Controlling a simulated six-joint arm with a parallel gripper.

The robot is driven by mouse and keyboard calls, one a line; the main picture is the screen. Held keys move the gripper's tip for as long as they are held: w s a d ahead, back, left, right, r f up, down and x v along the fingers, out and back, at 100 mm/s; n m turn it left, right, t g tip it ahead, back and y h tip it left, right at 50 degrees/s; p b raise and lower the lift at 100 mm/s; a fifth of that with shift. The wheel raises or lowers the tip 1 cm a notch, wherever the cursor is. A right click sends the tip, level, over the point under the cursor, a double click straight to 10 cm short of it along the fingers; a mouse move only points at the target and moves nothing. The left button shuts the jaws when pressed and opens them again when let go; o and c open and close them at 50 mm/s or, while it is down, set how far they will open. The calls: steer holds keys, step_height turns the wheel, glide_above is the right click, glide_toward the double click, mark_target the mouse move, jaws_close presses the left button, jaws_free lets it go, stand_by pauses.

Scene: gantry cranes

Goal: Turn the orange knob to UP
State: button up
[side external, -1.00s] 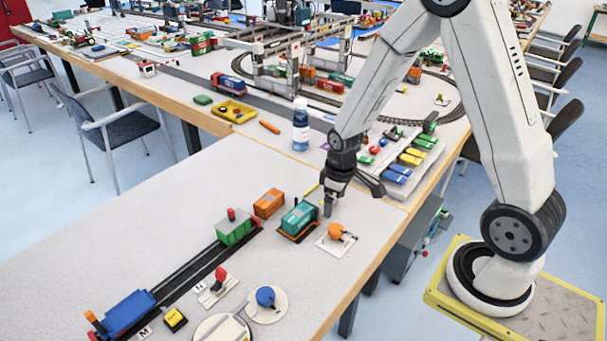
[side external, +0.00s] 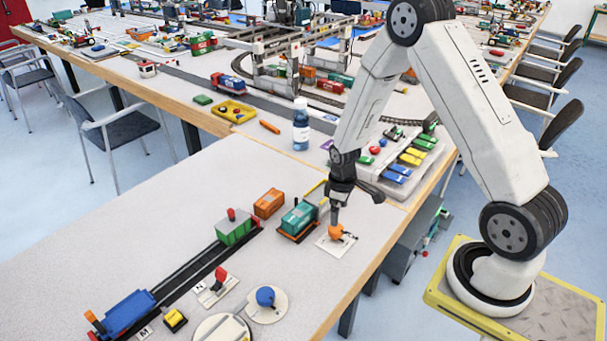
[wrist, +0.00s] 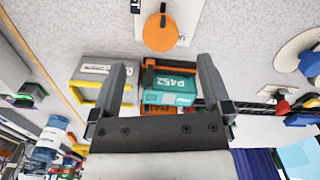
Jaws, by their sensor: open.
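The orange knob (side external: 336,231) sits on a small white plate (side external: 322,243) near the right edge of the front table. In the wrist view the knob (wrist: 160,32) is a round orange disc with a narrow raised bar, and the lettering on its plate is mostly cut off or unclear. My gripper (side external: 335,222) is just above the knob in the side view, its fingertips partly overlapping it. In the wrist view my gripper (wrist: 164,72) has its two fingers apart with nothing between them. I cannot tell whether the fingers touch the knob.
A teal container (side external: 299,217) on a small frame stands left of the knob, with an orange container (side external: 269,203) behind it. A blue knob (side external: 265,297) and a red lever (side external: 220,274) are nearer the front. The table's right edge is close by.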

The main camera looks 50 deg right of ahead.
mark_target(338, 229)
steer(key=shift+f, duration=3.35)
steer(key=c, duration=1.3)
